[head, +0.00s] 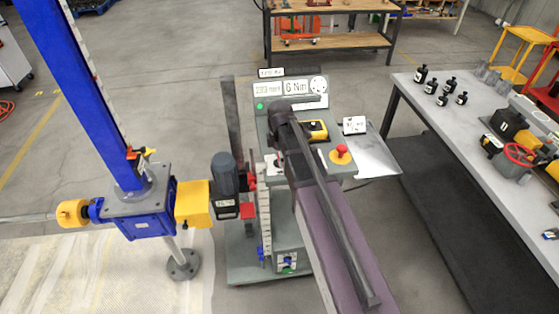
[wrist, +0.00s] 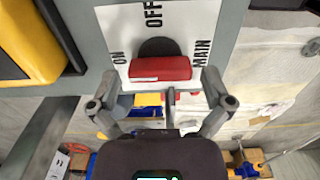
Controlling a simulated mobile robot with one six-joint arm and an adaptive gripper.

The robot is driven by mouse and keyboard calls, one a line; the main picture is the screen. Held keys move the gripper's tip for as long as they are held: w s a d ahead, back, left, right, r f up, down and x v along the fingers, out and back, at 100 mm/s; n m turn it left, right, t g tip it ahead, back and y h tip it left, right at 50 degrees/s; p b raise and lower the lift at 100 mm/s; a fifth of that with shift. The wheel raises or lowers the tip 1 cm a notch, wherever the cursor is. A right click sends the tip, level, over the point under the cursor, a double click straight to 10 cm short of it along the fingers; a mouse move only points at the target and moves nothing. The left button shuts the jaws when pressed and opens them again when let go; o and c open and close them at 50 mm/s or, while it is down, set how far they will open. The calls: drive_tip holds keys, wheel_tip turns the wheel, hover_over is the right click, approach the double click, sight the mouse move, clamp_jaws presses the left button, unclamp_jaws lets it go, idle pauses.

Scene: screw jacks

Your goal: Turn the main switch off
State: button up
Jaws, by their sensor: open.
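The main switch is a red bar handle (wrist: 160,69) in front of a dark round base (wrist: 158,47) on a white plate (wrist: 190,18). The plate reads ON at the left, OFF above and MAIN at the right. The handle lies level across the wrist view. My gripper (wrist: 160,79) is open, with one grey finger near each end of the handle. I cannot tell whether the fingers touch it. In the head view my arm covers most of the gripper and the switch area of the console (head: 264,123).
A yellow-and-black box (head: 314,131) and a red emergency button (head: 340,154) are on the console's panel. A blue screw jack (head: 138,217) with a grey motor (head: 223,175) stands left. A workbench (head: 440,118) with black bottles stands right.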

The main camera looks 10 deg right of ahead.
drive_tip(key=shift+f, duration=0.1)
idle(0.3)
drive_tip(key=c, duration=1)
drive_tip(key=shift+o, duration=0.2)
drive_tip(key=shift+m, duration=0.4)
drive_tip(key=m, duration=1.2)
drive_tip(key=shift+m, duration=0.3)
drive_tip(key=m, duration=0.4)
drive_tip(key=shift+s+m, duration=0.1)
drive_tip(key=shift+m, duration=0.2)
